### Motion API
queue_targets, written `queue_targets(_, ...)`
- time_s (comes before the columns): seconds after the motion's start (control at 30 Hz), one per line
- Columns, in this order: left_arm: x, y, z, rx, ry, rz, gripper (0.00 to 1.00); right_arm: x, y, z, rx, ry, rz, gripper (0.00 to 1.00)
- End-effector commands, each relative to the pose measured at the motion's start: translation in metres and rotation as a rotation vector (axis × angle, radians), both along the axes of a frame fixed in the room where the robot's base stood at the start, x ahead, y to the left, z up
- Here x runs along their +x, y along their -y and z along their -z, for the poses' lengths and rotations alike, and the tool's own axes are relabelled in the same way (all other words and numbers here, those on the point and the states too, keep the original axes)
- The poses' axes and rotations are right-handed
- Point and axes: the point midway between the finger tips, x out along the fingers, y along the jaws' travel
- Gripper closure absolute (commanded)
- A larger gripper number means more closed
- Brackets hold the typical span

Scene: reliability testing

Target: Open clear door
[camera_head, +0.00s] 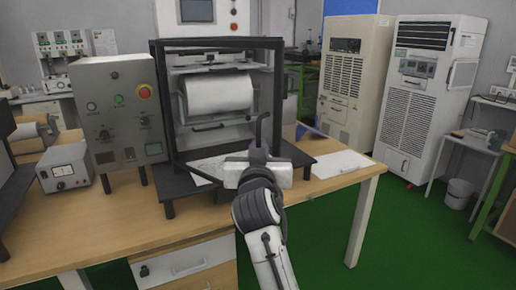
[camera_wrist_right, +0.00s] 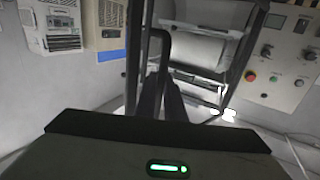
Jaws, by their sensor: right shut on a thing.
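The clear door (camera_head: 222,45) has a dark frame and belongs to a tester with a white roll inside, standing on the wooden table. Its pane is hard to make out, and I cannot tell how far it stands open. A dark curved handle (camera_head: 263,126) rises at the front right of the tester; it also shows in the right wrist view (camera_wrist_right: 165,42). My right gripper (camera_head: 258,158) is shut on the lower part of this handle. Its dark fingers (camera_wrist_right: 165,98) show against the handle in the wrist view. My left gripper is not in view.
A grey control box (camera_head: 120,120) with a red button stands left of the tester, with a small power unit (camera_head: 65,168) beside it. White papers (camera_head: 342,163) lie on the table at right.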

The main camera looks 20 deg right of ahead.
Motion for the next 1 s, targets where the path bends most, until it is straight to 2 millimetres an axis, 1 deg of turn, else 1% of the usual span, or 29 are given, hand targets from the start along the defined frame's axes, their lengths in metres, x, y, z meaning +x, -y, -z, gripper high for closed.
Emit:
queue_targets(0.1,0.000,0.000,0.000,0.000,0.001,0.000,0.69,0.001,-0.003,-0.002,-0.001,0.004,-0.006,1.00)
queue_targets(0.13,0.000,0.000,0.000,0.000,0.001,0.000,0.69,0.001,-0.003,-0.002,-0.001,0.004,-0.006,0.88)
queue_targets(0.2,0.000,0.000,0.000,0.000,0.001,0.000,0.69,0.001,-0.003,-0.002,-0.001,0.004,-0.006,0.76)
queue_targets(0.23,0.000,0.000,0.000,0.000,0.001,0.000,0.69,0.001,-0.003,-0.002,-0.001,0.004,-0.006,0.72)
queue_targets(0.47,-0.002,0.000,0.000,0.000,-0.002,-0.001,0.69,0.000,-0.002,-0.001,0.000,0.002,-0.004,0.72)
queue_targets(0.57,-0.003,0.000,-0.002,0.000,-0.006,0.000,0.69,0.000,-0.002,-0.004,0.000,0.002,-0.004,0.72)
queue_targets(0.67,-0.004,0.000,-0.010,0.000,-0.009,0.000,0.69,0.000,-0.002,-0.015,0.000,0.003,-0.004,0.72)
queue_targets(0.9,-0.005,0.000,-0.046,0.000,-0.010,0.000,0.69,0.000,-0.002,-0.058,0.001,0.004,-0.004,0.72)
queue_targets(1.0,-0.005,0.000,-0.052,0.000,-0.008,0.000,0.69,0.001,-0.002,-0.075,0.002,0.007,-0.004,0.72)
